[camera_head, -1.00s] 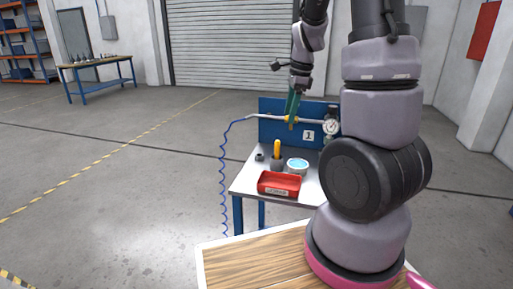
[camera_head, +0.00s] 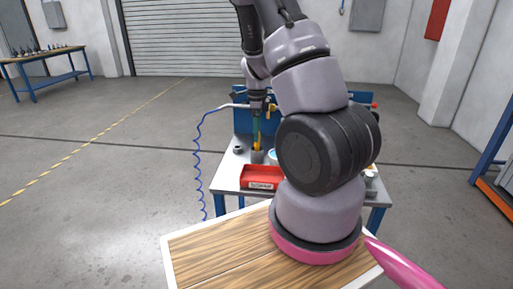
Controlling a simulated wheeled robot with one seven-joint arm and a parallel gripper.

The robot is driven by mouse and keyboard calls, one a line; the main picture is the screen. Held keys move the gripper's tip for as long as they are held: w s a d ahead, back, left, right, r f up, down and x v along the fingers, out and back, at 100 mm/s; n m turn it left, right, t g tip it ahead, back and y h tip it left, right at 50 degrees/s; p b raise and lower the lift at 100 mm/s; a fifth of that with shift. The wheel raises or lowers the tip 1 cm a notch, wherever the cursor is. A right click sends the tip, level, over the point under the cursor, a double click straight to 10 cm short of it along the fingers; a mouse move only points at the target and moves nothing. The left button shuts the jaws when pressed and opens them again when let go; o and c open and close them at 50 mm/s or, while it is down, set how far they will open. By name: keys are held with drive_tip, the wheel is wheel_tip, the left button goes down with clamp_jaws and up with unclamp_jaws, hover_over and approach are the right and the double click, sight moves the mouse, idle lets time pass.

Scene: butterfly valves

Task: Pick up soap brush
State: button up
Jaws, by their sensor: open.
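The soap brush appears to be the yellow handle (camera_head: 257,144) standing upright in a small grey cup (camera_head: 257,157) on the workbench. My gripper (camera_head: 256,136), with green fingers, points down just above the yellow handle. The fingers are open, though small in the picture. Whether they touch or straddle the handle I cannot tell. The brush's lower end is hidden in the cup.
A red labelled tray (camera_head: 262,177) is at the bench (camera_head: 228,176) front. A dish with blue contents (camera_head: 272,154) is partly hidden by my arm. A pipe (camera_head: 234,105) with a blue coiled hose (camera_head: 197,150) runs behind. A small dark part (camera_head: 238,150) sits left of the cup.

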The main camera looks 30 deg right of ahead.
sight(257, 151)
wheel_tip(257, 151, down, 4)
drive_tip(key=shift+r, duration=0.15)
clamp_jaws()
drive_tip(key=shift+r, duration=0.15)
wheel_tip(257, 151, up, 10)
drive_tip(key=shift+f, duration=0.1)
idle(0.4)
